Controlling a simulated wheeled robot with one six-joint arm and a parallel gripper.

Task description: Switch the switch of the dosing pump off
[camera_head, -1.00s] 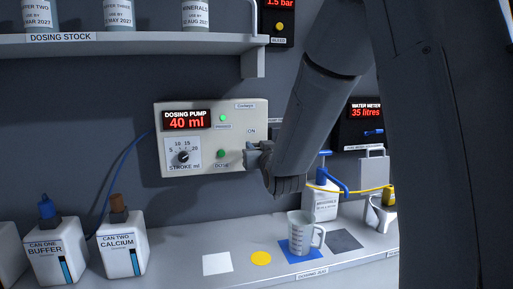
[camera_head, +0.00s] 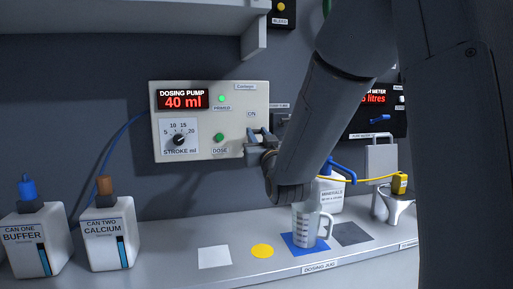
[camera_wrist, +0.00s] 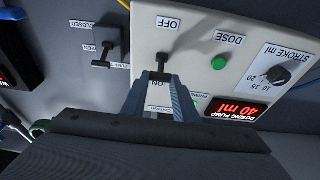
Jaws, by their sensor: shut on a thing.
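The dosing pump (camera_head: 230,100) is a pale wall box with a red "40 ml" display. Its switch (camera_wrist: 163,60) is a dark lever between the OFF and ON labels, which appear upside down in the wrist view. My gripper (camera_head: 262,137) is at the pump's lower right edge, just below the ON label, and hides the switch in the head view. In the wrist view my gripper (camera_wrist: 160,95) has its two fingers on either side of the lever, shut on it. The lever's exact tilt is hard to tell. A green light (camera_head: 222,98) is lit on the pump.
The green DOSE button (camera_head: 219,137) and stroke knob (camera_head: 179,139) are close by on the panel. Another dark lever (camera_wrist: 106,50) is beside the pump. A jug (camera_head: 306,225) stands on a blue mat below; two cans (camera_head: 107,235) stand at left.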

